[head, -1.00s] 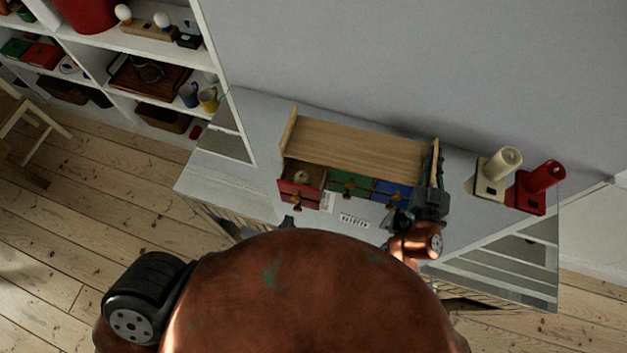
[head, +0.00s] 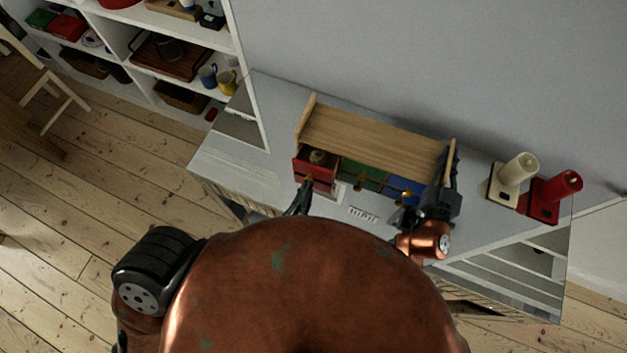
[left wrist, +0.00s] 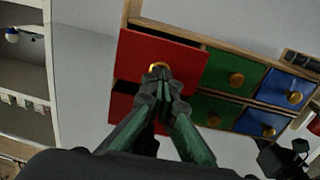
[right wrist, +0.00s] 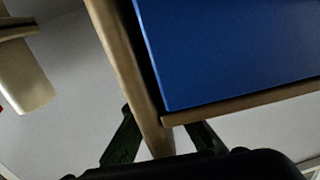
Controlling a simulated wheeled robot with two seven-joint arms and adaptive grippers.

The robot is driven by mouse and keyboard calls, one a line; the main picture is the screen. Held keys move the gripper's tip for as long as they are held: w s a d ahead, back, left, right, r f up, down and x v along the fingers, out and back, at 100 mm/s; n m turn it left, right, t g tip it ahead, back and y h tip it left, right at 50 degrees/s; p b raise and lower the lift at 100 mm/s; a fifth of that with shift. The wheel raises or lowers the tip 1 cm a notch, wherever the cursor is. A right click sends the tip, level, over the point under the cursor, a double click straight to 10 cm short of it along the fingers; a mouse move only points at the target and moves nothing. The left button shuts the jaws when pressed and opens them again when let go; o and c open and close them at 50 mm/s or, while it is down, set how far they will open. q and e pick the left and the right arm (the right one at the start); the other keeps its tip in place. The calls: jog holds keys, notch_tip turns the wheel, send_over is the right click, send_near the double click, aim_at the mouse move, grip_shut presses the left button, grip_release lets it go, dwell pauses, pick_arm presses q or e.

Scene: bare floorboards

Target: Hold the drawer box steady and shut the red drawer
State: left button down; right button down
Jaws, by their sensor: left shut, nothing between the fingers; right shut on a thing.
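The wooden drawer box (head: 375,139) stands on the grey-white cabinet top, with red, green and blue drawers. The upper red drawer (head: 313,171) at its left end sticks out partway, with a small round thing inside; its front also shows in the left wrist view (left wrist: 186,62). My left gripper (head: 306,187) is shut and empty, its fingertips (left wrist: 160,84) at the brass knob (left wrist: 160,67) of that drawer; I cannot tell whether they touch. My right gripper (right wrist: 163,137) is shut on the box's right side panel (right wrist: 128,75), beside the blue drawer (right wrist: 230,50).
An open white shelf (head: 240,55) with mugs and trays stands at the left. The wall is close behind.

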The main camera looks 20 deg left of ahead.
pick_arm(q)
jog(key=shift+w, duration=0.75)
jog(key=shift+s, duration=0.1)
